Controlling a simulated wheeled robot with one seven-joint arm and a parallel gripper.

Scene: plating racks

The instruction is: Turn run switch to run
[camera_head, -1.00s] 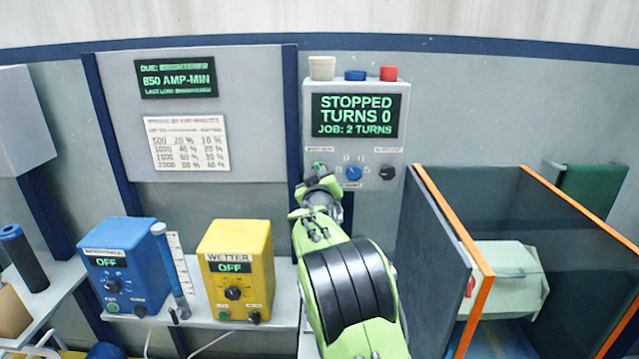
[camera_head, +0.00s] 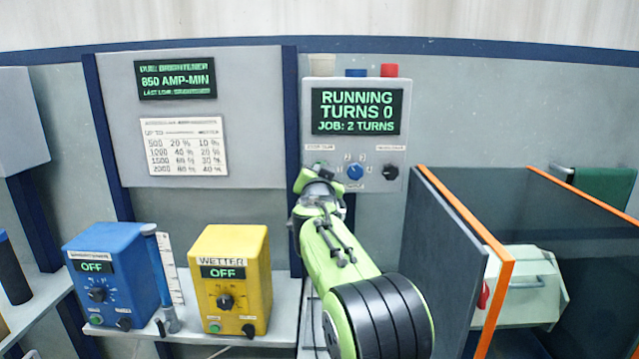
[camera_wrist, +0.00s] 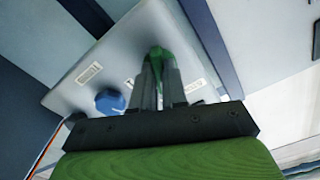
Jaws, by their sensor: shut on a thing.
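The control box (camera_head: 314,125) on the wall has a display (camera_head: 357,112) that reads "RUNNING, TURNS 0, JOB: 2 TURNS". The run switch, at the lower left of the box face, is mostly hidden by my gripper (camera_head: 318,172). In the wrist view my gripper (camera_wrist: 158,78) reaches the box face, with its fingers closed around a green part, apparently the run switch (camera_wrist: 156,54). The switch's exact angle is hidden. A blue knob (camera_head: 354,172) sits just right of my gripper; it also shows in the wrist view (camera_wrist: 110,101). A black knob (camera_head: 391,172) is farther right.
A dark-walled tank with orange edges (camera_head: 470,225) stands close on the right of my arm. A yellow WETTER box (camera_head: 230,270) and a blue box (camera_head: 110,275), both reading OFF, stand on a shelf at left. White, blue and red caps top the control box.

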